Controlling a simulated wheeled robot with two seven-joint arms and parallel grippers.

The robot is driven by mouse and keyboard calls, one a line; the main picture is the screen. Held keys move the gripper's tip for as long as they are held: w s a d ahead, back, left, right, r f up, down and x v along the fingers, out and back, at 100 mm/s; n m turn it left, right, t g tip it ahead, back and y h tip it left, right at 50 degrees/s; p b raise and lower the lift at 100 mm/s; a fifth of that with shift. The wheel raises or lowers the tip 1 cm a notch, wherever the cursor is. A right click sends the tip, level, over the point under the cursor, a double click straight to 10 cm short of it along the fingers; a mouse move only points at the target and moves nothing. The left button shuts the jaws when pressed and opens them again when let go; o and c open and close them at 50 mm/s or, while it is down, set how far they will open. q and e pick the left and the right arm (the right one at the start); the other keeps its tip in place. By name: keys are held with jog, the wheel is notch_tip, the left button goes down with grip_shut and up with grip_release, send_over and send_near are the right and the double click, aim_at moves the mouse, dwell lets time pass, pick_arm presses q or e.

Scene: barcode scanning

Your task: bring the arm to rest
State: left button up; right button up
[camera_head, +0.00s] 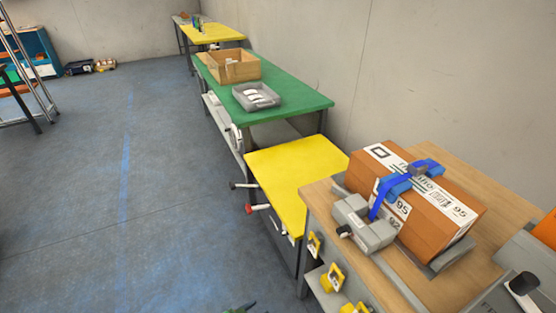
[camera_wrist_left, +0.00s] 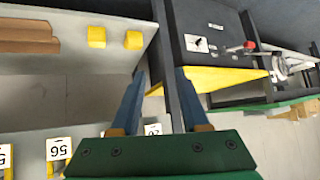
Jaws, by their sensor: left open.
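My left gripper (camera_wrist_left: 160,75) shows in the left wrist view with its two blue-grey fingers apart and nothing between them. It is beside the benches, with a bench frame and a yellow-edged surface beyond the fingers. In the head view only a small dark green sliver shows at the bottom edge; I cannot tell whether it is part of this gripper. My right gripper is in neither view.
The box is on a wooden bench (camera_head: 456,165) at right, beside a grey vise-like fixture (camera_head: 362,226). A yellow table (camera_head: 290,180) and a green table (camera_head: 300,94) with a wooden crate (camera_head: 234,67) and grey tray (camera_head: 256,97) stand beyond.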

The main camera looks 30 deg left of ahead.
pick_arm(q)
jog(key=s+d+f+g, duration=0.1)
jog(key=s+f+g, duration=0.3)
jog(key=s, duration=0.7)
jog(key=s+d+f+g+y, duration=0.1)
jog(key=s+f+g, duration=0.3)
jog(key=s, duration=0.7)
notch_tip(320, 180, down, 3)
jog(key=shift+s+r+p, duration=0.15)
jog(key=shift+r+p, duration=0.05)
jog(key=shift+p, duration=0.25)
jog(key=shift+d, duration=0.1)
